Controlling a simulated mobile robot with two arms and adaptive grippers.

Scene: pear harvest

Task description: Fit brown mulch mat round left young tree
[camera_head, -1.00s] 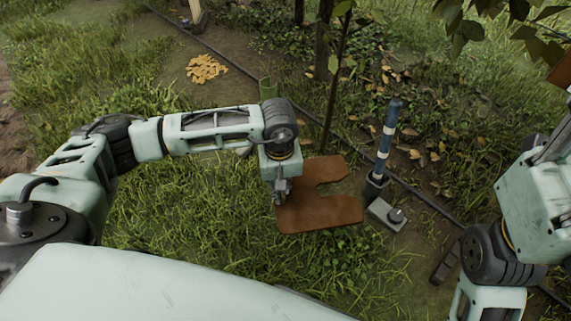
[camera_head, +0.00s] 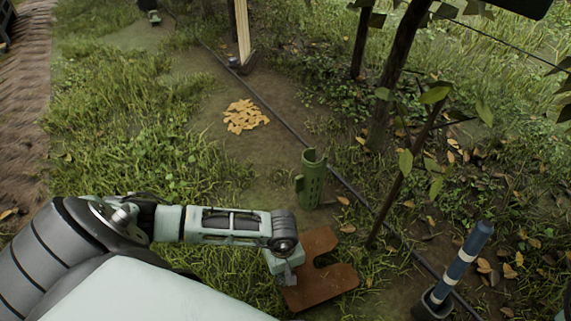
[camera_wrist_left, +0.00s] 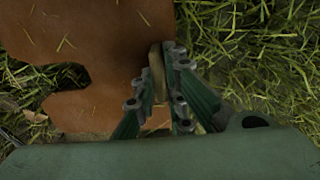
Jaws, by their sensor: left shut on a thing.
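The brown mulch mat (camera_head: 322,287) is a flat sheet with a slot cut into one side. My left gripper (camera_head: 283,275) is shut on the mat's left edge, and the slot opens right, toward the thin young tree (camera_head: 402,185). The mat is apart from the stem, a little to its left. In the left wrist view the fingers (camera_wrist_left: 160,85) pinch a small tab on the edge of the mat (camera_wrist_left: 100,50). Whether the mat touches the ground is hard to tell. My right gripper is out of view.
A green mesh guard (camera_head: 312,180) stands just behind the mat. A dark hose (camera_head: 290,130) runs diagonally past the stem. A blue-and-white banded post (camera_head: 462,262) stands at lower right. A thicker trunk (camera_head: 395,75) rises behind.

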